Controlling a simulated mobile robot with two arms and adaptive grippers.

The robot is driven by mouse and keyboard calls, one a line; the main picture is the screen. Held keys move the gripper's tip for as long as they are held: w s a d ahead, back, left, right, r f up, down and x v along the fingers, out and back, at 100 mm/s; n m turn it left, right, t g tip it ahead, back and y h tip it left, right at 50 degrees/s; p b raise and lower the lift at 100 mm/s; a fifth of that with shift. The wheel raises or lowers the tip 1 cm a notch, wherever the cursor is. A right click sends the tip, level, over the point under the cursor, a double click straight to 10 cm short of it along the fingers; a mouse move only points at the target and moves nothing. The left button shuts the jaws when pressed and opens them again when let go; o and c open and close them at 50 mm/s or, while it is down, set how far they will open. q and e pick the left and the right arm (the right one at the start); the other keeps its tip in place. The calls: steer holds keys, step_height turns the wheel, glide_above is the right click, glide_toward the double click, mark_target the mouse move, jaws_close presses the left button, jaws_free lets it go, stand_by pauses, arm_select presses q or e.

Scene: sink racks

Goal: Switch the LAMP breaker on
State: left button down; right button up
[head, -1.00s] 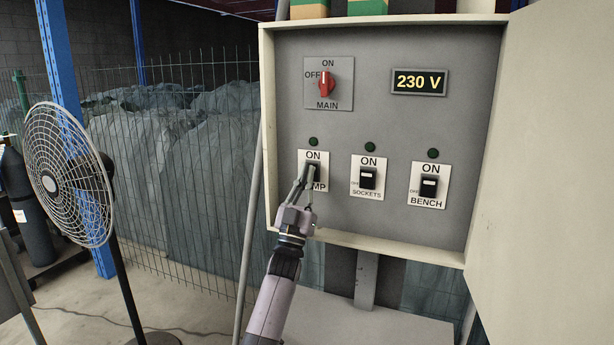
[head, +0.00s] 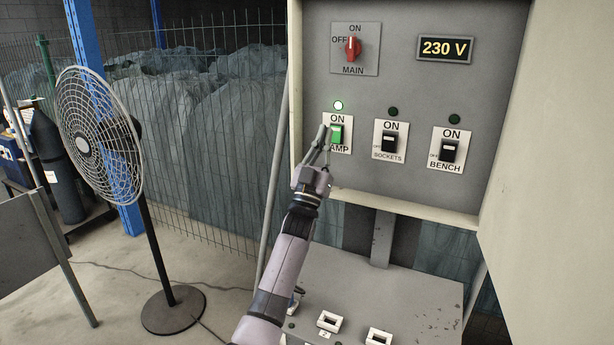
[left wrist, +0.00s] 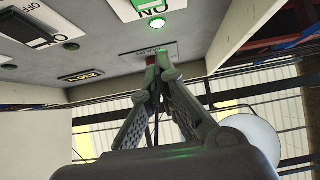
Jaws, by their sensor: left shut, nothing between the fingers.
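The LAMP breaker (head: 336,134) is at the lower left of the grey panel in the head view. Its rocker shows green on the ON side, and the round lamp above it (head: 338,105) glows white. In the left wrist view a green glow (left wrist: 147,4) and a lit green indicator (left wrist: 158,23) show near the top. My left gripper (head: 325,136) is shut and empty. Its fingertips overlap the left edge of the LAMP plate in the head view; I cannot tell if they touch. They also show in the left wrist view (left wrist: 160,62). My right gripper is not in view.
The dark SOCKETS breaker (head: 389,142) and BENCH breaker (head: 448,150) sit to the right, their indicators unlit. The red MAIN switch (head: 352,48) and the 230 V display (head: 444,49) are above. The open cabinet door (head: 550,170) bounds the right. A fan (head: 98,135) stands left.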

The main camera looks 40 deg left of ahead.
arm_select(q)
steer(key=s+r+b+v, duration=0.1)
steer(key=b+v, duration=0.2)
steer(key=v, duration=0.6)
steer(key=shift+s+d+f+b, duration=0.25)
steer(key=shift+b, duration=0.15)
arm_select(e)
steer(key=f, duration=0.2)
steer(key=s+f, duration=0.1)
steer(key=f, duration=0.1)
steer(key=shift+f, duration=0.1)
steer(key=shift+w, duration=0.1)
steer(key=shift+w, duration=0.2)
